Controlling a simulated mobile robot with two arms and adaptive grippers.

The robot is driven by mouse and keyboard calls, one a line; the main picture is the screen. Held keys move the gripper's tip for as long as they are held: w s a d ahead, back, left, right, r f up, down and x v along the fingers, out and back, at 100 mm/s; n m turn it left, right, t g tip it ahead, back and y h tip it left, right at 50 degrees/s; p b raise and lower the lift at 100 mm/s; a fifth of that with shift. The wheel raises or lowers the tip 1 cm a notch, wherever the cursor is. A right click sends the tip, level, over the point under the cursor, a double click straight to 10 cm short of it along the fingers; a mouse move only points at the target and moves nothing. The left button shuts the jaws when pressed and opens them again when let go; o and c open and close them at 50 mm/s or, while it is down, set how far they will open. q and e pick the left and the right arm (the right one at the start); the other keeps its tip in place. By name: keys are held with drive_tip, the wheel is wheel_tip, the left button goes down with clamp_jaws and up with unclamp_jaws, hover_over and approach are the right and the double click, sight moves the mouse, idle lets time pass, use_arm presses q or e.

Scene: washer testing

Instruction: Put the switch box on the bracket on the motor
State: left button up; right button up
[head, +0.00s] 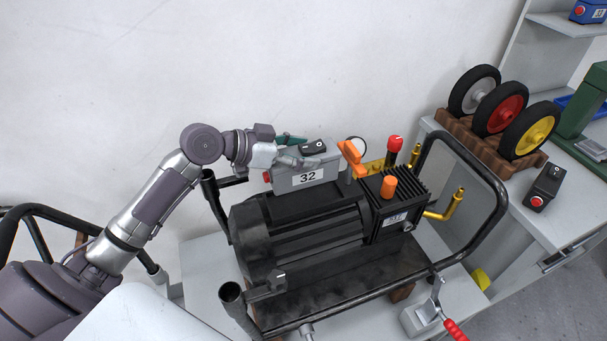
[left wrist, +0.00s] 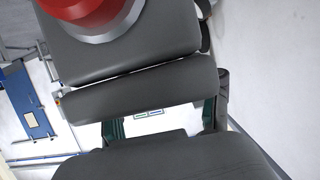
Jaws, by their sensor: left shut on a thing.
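The grey switch box (head: 321,176), marked 32, has a black top piece (head: 312,147) and a red button at its left end. It is above the rear of the black motor (head: 305,240). My left gripper (head: 292,152) is shut on it from the left. In the left wrist view a red button (left wrist: 92,15) and dark grey surfaces fill the near view, with parts of my left gripper (left wrist: 162,122) around them. I cannot make out the bracket under or behind the box, nor whether the box touches it. My right gripper is not in view.
An orange lever (head: 351,158) stands just right of the box, with a red-capped knob (head: 395,144) beyond. A black tube frame (head: 492,185) surrounds the motor. Wheels (head: 502,108) on a wooden rack and a black switch box (head: 545,187) are on the right bench. A red-handled clamp (head: 454,330) is in front.

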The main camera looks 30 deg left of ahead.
sight(268, 174)
use_arm(q)
drive_tip(key=f, duration=0.2)
drive_tip(key=shift+s+d+f, duration=0.25)
drive_tip(key=shift+s+f, duration=0.05)
drive_tip(key=shift+s, duration=0.05)
drive_tip(key=f, duration=0.2)
drive_tip(key=f+p, duration=0.1)
drive_tip(key=shift+w+a+f, duration=0.15)
drive_tip(key=shift+w+f, duration=0.05)
drive_tip(key=shift+w, duration=0.05)
drive_tip(key=shift+s, duration=0.1)
drive_tip(key=shift+f, duration=0.15)
drive_tip(key=o, duration=1.4)
drive_tip(key=shift+r, duration=0.2)
drive_tip(key=b+v, duration=0.3)
drive_tip(key=v, duration=0.7)
drive_tip(key=shift+s+a+f, duration=0.1)
drive_tip(key=shift+s+a, duration=0.1)
drive_tip(key=shift+s, duration=0.1)
drive_tip(key=shift+s+a+r+b, duration=0.3)
drive_tip(key=shift+s+a+r, duration=0.05)
drive_tip(key=shift+s+r, duration=0.05)
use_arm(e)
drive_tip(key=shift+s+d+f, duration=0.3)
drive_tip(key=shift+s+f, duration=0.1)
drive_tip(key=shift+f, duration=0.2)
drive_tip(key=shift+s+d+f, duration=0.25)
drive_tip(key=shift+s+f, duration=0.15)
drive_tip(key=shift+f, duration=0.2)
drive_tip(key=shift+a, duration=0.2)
